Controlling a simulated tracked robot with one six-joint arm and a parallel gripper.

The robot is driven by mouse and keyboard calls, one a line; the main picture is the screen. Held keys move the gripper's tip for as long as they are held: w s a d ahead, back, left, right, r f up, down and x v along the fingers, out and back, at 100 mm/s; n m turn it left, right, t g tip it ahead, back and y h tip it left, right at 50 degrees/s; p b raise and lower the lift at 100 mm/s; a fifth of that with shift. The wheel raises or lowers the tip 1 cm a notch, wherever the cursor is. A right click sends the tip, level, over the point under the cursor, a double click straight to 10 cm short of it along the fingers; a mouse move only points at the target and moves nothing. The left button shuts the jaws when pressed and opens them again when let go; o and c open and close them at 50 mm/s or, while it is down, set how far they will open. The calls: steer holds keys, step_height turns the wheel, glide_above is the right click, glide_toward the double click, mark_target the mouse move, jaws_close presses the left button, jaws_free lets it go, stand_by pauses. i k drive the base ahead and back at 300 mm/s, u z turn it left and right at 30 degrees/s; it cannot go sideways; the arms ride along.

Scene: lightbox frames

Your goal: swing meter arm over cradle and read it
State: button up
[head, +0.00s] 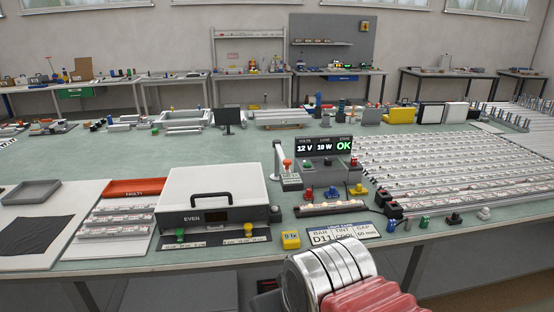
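A white upright post (277,160), which looks like the meter arm, stands left of the tester. A grey base (291,182) and an orange-red knob (287,164) are beside it. Its head is too small to make out. A low dark cradle (332,209) holds a lit, warm-white bar along the bench front. The post stands behind the cradle, to its left, and does not reach over it. A small yellow meter (290,240) in front of the cradle seems to show "9 lx". The tester display (323,147) reads 12 V, 19 W and OK. My gripper's fingers are not visible.
A white case (213,190) marked EVEN stands left of the cradle. Red, blue and yellow knobs (332,191) stand behind it. A card (342,234) reads D11, COOL, 60 mm. Racks of strips (450,170) fill the right. My silver and red arm parts show at bottom.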

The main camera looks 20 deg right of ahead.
mark_target(290, 181)
steer(key=i, duration=1)
